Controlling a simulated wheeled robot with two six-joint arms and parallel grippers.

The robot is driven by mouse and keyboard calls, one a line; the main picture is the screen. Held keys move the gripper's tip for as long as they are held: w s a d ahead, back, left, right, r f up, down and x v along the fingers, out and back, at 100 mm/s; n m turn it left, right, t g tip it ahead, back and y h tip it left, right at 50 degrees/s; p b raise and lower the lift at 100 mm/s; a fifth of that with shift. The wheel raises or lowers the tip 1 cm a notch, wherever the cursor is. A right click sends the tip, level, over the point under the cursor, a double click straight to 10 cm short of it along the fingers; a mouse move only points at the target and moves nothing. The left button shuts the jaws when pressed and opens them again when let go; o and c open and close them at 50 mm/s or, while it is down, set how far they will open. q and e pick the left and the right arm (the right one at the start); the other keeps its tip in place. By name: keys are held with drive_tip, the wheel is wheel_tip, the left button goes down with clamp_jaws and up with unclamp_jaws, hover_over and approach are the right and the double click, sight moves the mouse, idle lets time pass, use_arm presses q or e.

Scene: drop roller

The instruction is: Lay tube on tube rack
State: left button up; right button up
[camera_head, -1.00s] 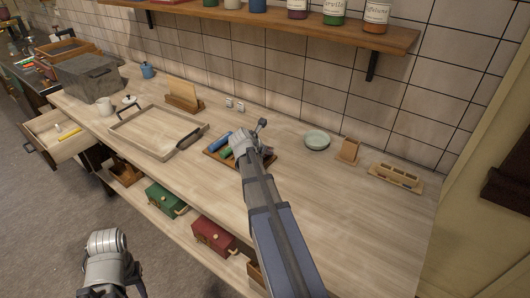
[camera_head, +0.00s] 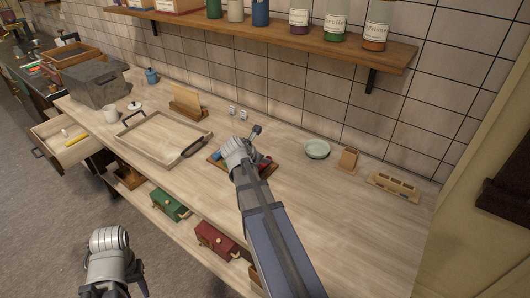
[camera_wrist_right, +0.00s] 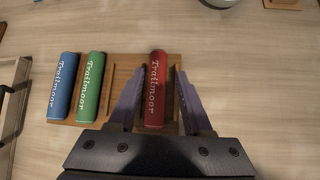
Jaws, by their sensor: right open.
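A wooden rack with raised dividers (camera_wrist_right: 111,70) lies flat on the bench; it also shows in the head view (camera_head: 212,159). A blue tube (camera_wrist_right: 63,87) and a green tube (camera_wrist_right: 88,88) lie side by side on its left part. A red tube (camera_wrist_right: 156,88) lies at its right part, and its end shows in the head view (camera_head: 265,161). My right gripper (camera_wrist_right: 158,82) is open, its fingers on either side of the red tube with gaps visible. My left gripper (camera_head: 108,268) hangs off the bench at lower left; its fingertips are not clear.
A pale green dish (camera_head: 317,149), a small wooden block holder (camera_head: 347,160) and a slotted wooden holder (camera_head: 393,186) stand to the right. The bench front right is clear.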

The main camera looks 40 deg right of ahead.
use_arm(q)
wheel_tip(320, 180, up, 3)
drive_tip(key=shift+r+p, duration=0.1)
drive_tip(key=shift+p, duration=1)
use_arm(e)
drive_tip(key=v, duration=0.4)
drive_tip(key=shift+s+a+r, duration=0.1)
drive_tip(key=shift+a+r, duration=0.1)
drive_tip(key=s+a+f+m+y, duration=0.1)
drive_tip(key=a+m, duration=0.1)
drive_tip(key=a, duration=0.4)
drive_tip(key=s+a+f+m+y, duration=0.1)
drive_tip(key=a+m, duration=0.2)
drive_tip(key=a, duration=0.3)
drive_tip(key=s+a+f+m+y, duration=0.1)
drive_tip(key=a+f+m, duration=0.1)
drive_tip(key=a, duration=0.5)
drive_tip(key=shift+g+y, duration=0.3)
drive_tip(key=shift+g, duration=0.1)
drive_tip(key=s+a+f+m+g+y, duration=0.1)
drive_tip(key=s+a+m, duration=0.3)
drive_tip(key=a, duration=0.5)
drive_tip(key=s+a+f+m+g+y, duration=0.1)
drive_tip(key=s+a+m+g+y, duration=0.1)
drive_tip(key=s+a+m, duration=0.3)
drive_tip(key=s+a, duration=0.3)
drive_tip(key=a, duration=0.2)
drive_tip(key=shift+s+a+f+m+y, duration=0.2)
drive_tip(key=shift+a+f+m+y, duration=0.05)
drive_tip(key=shift+m+y, duration=0.05)
